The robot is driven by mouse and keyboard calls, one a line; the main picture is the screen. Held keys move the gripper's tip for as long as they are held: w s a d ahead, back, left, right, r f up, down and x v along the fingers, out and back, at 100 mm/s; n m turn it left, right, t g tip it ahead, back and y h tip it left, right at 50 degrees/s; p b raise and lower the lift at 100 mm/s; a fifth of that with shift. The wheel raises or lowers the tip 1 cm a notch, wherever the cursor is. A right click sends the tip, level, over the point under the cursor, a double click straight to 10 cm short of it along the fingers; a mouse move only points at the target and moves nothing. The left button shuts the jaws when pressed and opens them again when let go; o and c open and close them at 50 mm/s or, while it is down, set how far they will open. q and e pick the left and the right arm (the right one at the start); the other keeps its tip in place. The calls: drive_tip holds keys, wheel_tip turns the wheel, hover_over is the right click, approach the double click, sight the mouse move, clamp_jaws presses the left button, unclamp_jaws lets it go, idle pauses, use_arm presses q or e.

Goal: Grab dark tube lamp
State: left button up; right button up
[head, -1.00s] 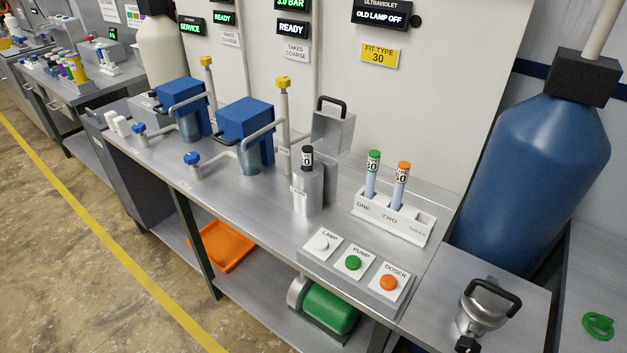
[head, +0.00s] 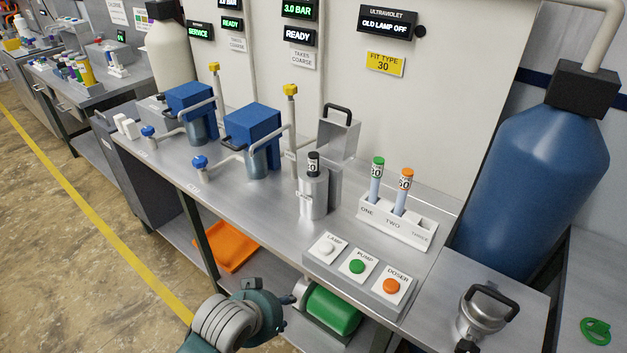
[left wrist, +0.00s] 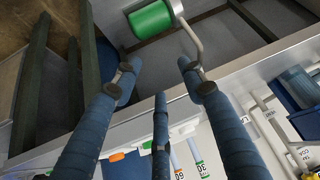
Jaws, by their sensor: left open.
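The dark tube lamp (head: 313,164) has a black cap and a white number label. It stands upright in a grey metal cylinder (head: 314,196) on the bench, with only its top showing. My left gripper (head: 284,305) is in front of the bench, at the lower middle of the head view, well apart from the lamp. In the left wrist view its blue fingers (left wrist: 158,72) are spread and empty, over the bench's front edge. I cannot make out the dark lamp in that view. My right gripper is not in view.
A white rack (head: 370,222) holds a green-capped tube (head: 376,178) and an orange-capped tube (head: 403,190); slot three looks empty. A button panel (head: 340,265) stands at the bench front. A metal box with a handle (head: 340,138) and blue housings (head: 252,124) stand nearby.

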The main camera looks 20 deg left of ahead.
use_arm(q)
drive_tip(key=w+a+r+t, duration=0.1)
drive_tip(key=w+r+t, duration=0.3)
drive_tip(key=w+r, duration=0.85)
drive_tip(key=t, duration=0.2)
approach(314, 163)
drive_tip(key=shift+n+h, duration=0.3)
drive_tip(key=shift+n, duration=0.1)
drive_tip(key=p+x, duration=0.1)
drive_tip(key=x, duration=0.1)
drive_tip(key=p+x, duration=0.1)
drive_tip(key=x, duration=0.2)
drive_tip(key=shift+a, duration=0.15)
drive_tip(key=p+x, duration=0.1)
drive_tip(key=x, duration=0.3)
drive_tip(key=shift+f, duration=0.1)
drive_tip(key=shift+w+f, duration=0.15)
drive_tip(key=shift+w, duration=0.05)
drive_tip(key=shift+c, duration=0.5)
drive_tip(key=shift+t, duration=0.3)
clamp_jaws()
